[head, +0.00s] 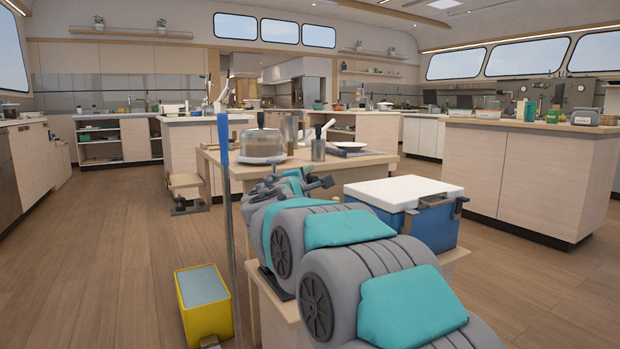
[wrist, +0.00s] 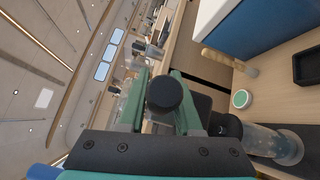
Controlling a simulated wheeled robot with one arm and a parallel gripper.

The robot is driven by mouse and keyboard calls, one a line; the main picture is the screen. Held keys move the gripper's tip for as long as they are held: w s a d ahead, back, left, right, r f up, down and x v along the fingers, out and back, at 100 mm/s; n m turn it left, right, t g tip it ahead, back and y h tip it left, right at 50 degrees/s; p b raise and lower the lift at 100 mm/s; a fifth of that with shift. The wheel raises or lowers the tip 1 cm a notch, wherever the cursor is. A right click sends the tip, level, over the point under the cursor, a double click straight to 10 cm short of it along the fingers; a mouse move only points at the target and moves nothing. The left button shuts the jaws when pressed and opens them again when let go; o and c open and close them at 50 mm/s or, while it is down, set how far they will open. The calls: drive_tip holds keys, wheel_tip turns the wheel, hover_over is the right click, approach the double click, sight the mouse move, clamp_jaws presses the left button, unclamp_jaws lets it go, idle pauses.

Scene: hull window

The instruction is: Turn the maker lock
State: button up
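My gripper (wrist: 160,73) shows in the wrist view as two green fingers standing apart. A dark round knob (wrist: 168,92) covers part of the space between them and overlaps the right finger. Whether the fingers press on the knob or its stem is hidden. In the head view my grey and teal arm hides most of the gripper. A blue box with a white lid (head: 405,191) and a metal latch (head: 432,202) stands right of my arm. I cannot tell which part is the maker lock.
A wooden table (head: 372,160) ahead holds a glass-domed dish (head: 262,145) and a dark cup (head: 318,149). A yellow bin (head: 205,305) stands on the floor at left. In the wrist view a clear cylinder (wrist: 283,147) lies near a small green-topped jar (wrist: 241,98).

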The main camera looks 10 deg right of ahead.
clamp_jaws()
idle(0.9)
